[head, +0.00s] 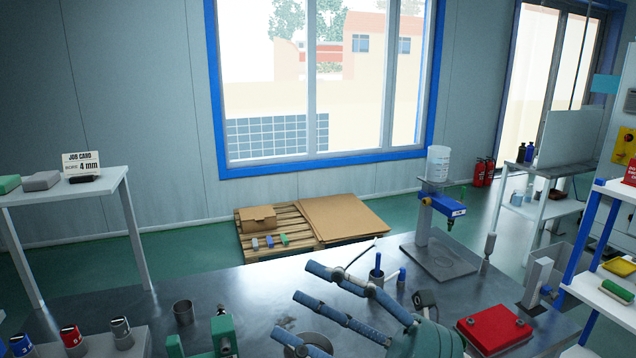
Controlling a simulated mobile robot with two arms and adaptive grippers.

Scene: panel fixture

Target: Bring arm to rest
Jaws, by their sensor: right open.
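My right gripper (298,298) reaches in over the workbench from the bottom right, with blue-grey jointed fingers and a teal body. Its fingers point left and are spread apart, with nothing held between them. They are above the bench's front middle part, over a round metal piece (310,341) that they partly hide. My left gripper does not show.
A side table (110,180) stands left. A pallet (255,244) lies behind.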

